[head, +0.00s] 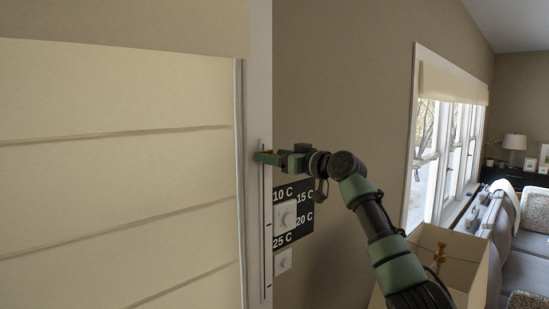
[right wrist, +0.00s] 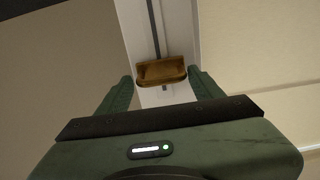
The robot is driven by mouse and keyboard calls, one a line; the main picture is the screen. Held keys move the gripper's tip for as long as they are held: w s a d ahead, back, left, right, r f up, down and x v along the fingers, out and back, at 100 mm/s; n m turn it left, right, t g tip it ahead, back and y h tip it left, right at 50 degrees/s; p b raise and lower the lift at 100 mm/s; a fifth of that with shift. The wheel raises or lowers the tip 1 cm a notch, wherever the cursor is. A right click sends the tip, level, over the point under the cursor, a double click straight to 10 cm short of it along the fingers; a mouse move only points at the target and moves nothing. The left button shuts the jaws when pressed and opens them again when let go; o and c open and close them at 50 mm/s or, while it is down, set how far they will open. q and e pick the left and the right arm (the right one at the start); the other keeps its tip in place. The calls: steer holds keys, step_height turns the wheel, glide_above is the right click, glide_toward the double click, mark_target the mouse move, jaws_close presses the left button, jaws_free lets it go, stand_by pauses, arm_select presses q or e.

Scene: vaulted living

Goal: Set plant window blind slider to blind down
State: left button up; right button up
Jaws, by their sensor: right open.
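The brown blind slider (right wrist: 161,72) sits on a thin vertical track in a white strip in the right wrist view. In the head view the track (head: 264,230) runs down the strip beside the cream blind (head: 110,175). My right gripper (head: 260,157) is near the track's upper end and mostly hides the slider there. In the right wrist view the right gripper (right wrist: 161,78) is open, with one finger on each side of the slider. I cannot tell whether either finger touches it. My left gripper is not in view.
A dark temperature panel with a white dial (head: 286,215) is on the wall right of the track, with a small white control (head: 283,261) below it. A pale open box (head: 460,262), a grey sofa (head: 505,240) and another window (head: 440,150) are at the right.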

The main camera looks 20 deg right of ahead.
steer(key=b+v, duration=0.4)
steer(key=v, duration=0.3)
steer(key=shift+s, duration=0.25)
steer(key=shift+d, duration=0.1)
